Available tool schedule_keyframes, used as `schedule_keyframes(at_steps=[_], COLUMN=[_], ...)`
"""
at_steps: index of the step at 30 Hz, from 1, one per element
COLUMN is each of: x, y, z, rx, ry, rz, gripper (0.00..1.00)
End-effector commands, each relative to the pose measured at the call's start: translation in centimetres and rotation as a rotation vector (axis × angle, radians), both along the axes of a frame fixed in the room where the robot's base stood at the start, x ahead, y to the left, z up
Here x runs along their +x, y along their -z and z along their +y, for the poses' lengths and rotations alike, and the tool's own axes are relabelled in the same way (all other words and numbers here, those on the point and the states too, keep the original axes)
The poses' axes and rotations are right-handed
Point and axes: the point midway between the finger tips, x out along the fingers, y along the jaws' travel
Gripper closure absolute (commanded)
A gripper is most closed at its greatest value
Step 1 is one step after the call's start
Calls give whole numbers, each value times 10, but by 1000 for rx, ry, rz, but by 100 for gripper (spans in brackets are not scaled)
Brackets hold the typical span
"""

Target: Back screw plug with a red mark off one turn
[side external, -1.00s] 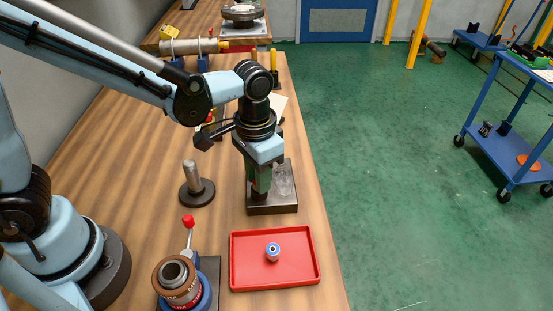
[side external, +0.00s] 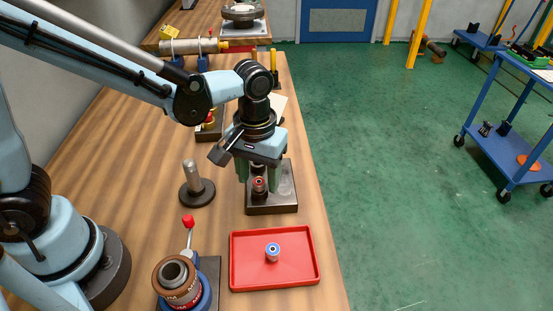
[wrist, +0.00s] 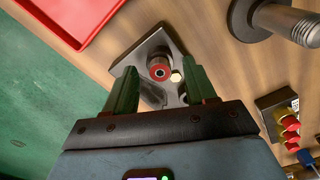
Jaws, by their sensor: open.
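The screw plug with a red mark (side external: 259,184) stands upright in a fixture with a dark base block (side external: 272,207). The wrist view shows it from above as a red ring with a dark centre (wrist: 160,72), on the grey fixture plate (wrist: 152,42). My gripper (side external: 258,175) is above the fixture, pointing down, with its green fingers apart. In the wrist view my gripper (wrist: 158,74) has one finger on each side of the plug, with visible gaps. A small pale hexagonal head (wrist: 176,76) is beside the plug.
A red tray (side external: 236,284) in front holds a blue-topped plug (side external: 272,252). A metal post on a round base (side external: 195,184) stands to the left. A vise with a red-knobbed lever (side external: 188,222) is at the front left. Yellow and red fittings (wrist: 290,125) are nearby.

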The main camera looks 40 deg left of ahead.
Motion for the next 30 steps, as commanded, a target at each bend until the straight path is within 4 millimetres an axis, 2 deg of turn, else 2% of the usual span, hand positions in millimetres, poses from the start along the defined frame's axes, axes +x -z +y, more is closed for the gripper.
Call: schedule_keyframes(at_steps=[8,24,30], x=[0,0,0], y=[-24,-104,-118], z=[0,0,0], rx=[0,0,0], ry=[0,-1,-1], rz=[0,0,0], gripper=[44,44,44])
